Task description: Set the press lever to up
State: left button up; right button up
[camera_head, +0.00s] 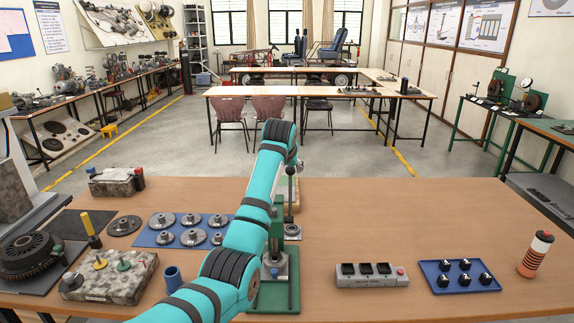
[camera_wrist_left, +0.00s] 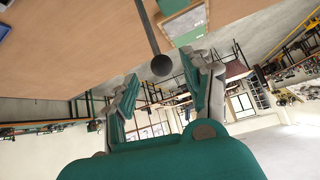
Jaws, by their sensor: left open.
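The press has a green base (camera_head: 274,297) and a green column (camera_head: 278,228) on the wooden table, partly covered by my teal left arm. Its lever (camera_head: 290,188) is a thin grey rod with a dark round knob, standing about upright in the head view. In the left wrist view the lever rod (camera_wrist_left: 149,28) comes down from the top edge, and its knob (camera_wrist_left: 161,65) shows between the fingertips of my left gripper (camera_wrist_left: 163,72). That gripper is open; I cannot tell whether it touches the knob. In the head view my arm mostly hides it. My right gripper is not in view.
A blue mat (camera_head: 178,238) with several metal discs lies left of the press. A grey switch box (camera_head: 371,276), a blue tray (camera_head: 428,267) of black parts and an orange-banded cylinder (camera_head: 535,254) stand right. The table behind these is clear.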

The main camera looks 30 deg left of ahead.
pick_arm(q)
jog(key=shift+v, duration=0.95)
